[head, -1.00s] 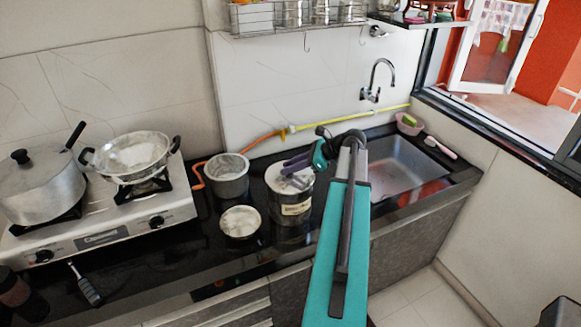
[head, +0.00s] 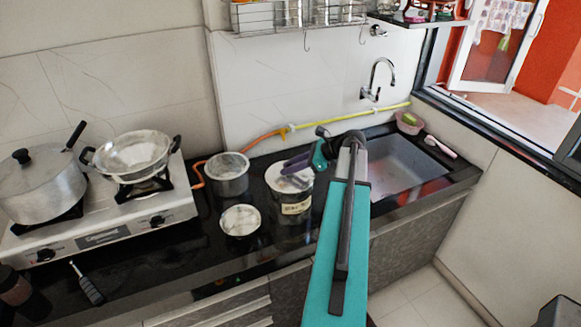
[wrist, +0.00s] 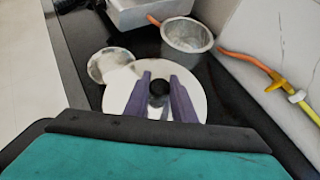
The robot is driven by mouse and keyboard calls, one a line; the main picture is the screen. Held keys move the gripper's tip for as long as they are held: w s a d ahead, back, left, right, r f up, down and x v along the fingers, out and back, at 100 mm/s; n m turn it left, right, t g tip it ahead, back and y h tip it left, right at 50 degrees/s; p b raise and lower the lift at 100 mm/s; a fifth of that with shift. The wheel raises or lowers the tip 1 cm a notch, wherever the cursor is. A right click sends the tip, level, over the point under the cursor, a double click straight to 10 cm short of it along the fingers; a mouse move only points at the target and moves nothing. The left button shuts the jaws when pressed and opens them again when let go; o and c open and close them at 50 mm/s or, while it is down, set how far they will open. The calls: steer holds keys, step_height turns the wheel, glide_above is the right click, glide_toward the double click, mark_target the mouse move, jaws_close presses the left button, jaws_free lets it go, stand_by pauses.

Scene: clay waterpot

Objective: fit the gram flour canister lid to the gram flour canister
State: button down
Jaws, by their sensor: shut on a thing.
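The gram flour canister (head: 296,209) is a steel cylinder with a paper label, standing on the black counter left of the sink. Its pale round lid (head: 278,178) is at the canister's top, and I cannot tell whether it is fully seated. In the wrist view the lid (wrist: 190,87) shows as a pale disc with a dark knob (wrist: 158,90) at its centre. My gripper (head: 291,167) is shut on that knob, with its purple fingers (wrist: 158,92) on either side. The lid hides the canister's mouth and body in the wrist view.
A steel pot (head: 228,178) stands behind left of the canister, and a small steel bowl (head: 240,222) stands in front left. The gas stove (head: 110,232) is further left. The sink (head: 403,172) lies right. A yellow and orange hose (head: 340,122) runs along the wall.

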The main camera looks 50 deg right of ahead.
steer(key=c, duration=1.4)
jaws_free()
steer(key=shift+s, duration=0.1)
steer(key=b+v, duration=0.4)
steer(key=v, duration=1)
steer(key=shift+a+r, duration=0.1)
steer(key=shift+a, duration=0.05)
